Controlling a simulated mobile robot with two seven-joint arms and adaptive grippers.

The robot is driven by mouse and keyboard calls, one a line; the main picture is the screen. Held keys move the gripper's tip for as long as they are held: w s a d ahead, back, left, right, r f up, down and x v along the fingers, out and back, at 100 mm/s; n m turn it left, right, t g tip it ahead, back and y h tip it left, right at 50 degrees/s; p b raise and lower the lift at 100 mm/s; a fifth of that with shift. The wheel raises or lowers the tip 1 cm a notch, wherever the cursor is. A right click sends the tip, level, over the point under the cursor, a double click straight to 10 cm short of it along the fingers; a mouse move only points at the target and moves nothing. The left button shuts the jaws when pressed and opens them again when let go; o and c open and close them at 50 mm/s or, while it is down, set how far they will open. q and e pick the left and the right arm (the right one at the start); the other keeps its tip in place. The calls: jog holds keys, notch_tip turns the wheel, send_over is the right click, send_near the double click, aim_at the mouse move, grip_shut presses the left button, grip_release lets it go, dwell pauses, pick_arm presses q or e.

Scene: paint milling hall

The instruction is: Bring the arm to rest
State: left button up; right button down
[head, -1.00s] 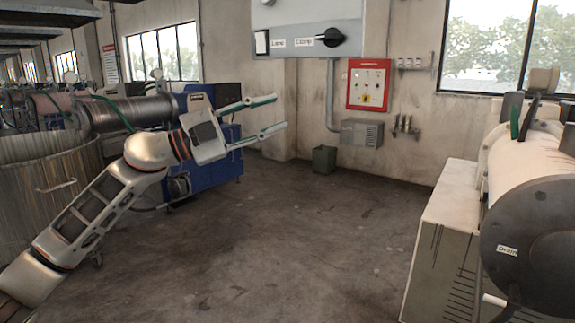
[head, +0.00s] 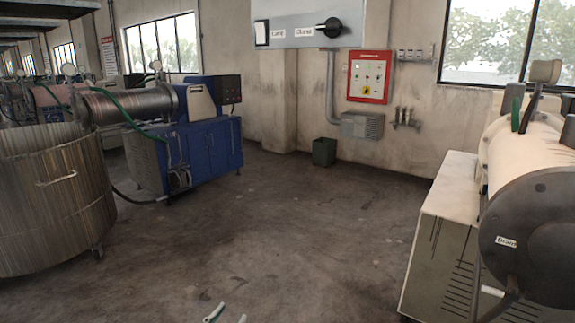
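My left gripper (head: 228,316) shows only as two pale fingertips with greenish inner pads at the bottom edge of the head view, left of centre. The fingertips are apart with nothing seen between them, over bare floor. The rest of my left arm is below the picture. My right gripper is not in view.
A grey control box (head: 297,24) with a black knob (head: 328,28) hangs at top centre. A metal vat (head: 50,200) and a blue mill (head: 203,150) stand left. A white mill (head: 530,165) with a drain label stands right. The middle floor is clear.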

pick_arm(q)
jog(key=s+a+f+n+g+y, duration=0.1)
jog(key=s+a+f+g+y, duration=0.1)
jog(key=s+f, duration=0.8)
jog(key=s+a+f+n+g+y, duration=0.1)
jog(key=s+a+f+g, duration=0.2)
jog(key=s+f, duration=0.7)
jog(key=s+g, duration=0.1)
jog(key=s, duration=0.1)
jog(key=shift+s+a+n+y, duration=0.35)
jog(key=shift+a+n+y, duration=0.05)
